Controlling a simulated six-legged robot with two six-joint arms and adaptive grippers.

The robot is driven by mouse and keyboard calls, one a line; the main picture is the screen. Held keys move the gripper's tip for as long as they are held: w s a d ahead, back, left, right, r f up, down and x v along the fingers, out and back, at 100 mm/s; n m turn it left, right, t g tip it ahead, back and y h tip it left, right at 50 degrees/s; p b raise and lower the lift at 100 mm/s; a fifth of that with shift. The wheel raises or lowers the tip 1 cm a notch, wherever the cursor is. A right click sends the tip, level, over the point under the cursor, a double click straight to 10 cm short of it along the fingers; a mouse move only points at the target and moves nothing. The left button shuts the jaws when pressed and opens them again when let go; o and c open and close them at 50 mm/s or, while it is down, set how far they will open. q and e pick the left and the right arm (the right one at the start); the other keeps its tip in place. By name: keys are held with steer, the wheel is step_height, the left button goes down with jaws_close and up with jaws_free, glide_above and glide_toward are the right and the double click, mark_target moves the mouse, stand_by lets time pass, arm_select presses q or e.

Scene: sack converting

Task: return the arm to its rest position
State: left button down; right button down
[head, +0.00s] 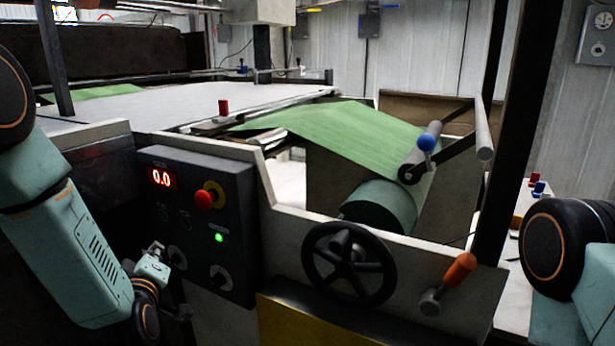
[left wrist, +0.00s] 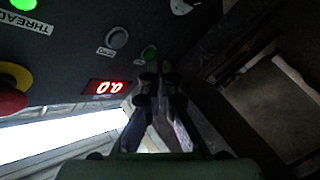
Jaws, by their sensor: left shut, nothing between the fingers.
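My left arm comes in from the left in the head view and bends down beside the dark control panel (head: 200,240). My left gripper (head: 156,248) is in front of the panel's lower left part, small and partly blended with the dark background. In the left wrist view my left gripper (left wrist: 160,75) is shut and empty, its fingertips close together near the panel face. I cannot tell whether they touch it. Part of my right arm shows at the right edge of the head view; its gripper is out of view.
The panel carries a red 0.0 display (head: 162,178), a red button (head: 203,200), a lit green lamp (head: 218,238) and knobs. To its right are a black handwheel (head: 349,264), an orange-handled lever (head: 458,271) and a green web (head: 340,130) over a roller.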

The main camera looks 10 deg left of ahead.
arm_select(q)
steer(key=s+d+f+m+g+h+p, duration=0.3)
steer(key=s+d+f+m+g+h, duration=0.35)
steer(key=s+f, duration=0.75)
steer(key=s+d+f+m+g+p, duration=0.2)
steer(key=s+g, duration=0.1)
steer(key=s, duration=0.5)
steer(key=s+d+f+m+g+p, duration=0.1)
steer(key=s+d+m+g, duration=0.1)
steer(key=s, duration=0.6)
steer(key=s+d+f+m+g+p, duration=0.2)
steer(key=s+g, duration=0.1)
steer(key=s, duration=0.5)
steer(key=shift+d+f+g+p, duration=0.15)
steer(key=shift+f+g+p, duration=0.15)
steer(key=shift+g, duration=0.05)
steer(key=c, duration=2.1)
jaws_free()
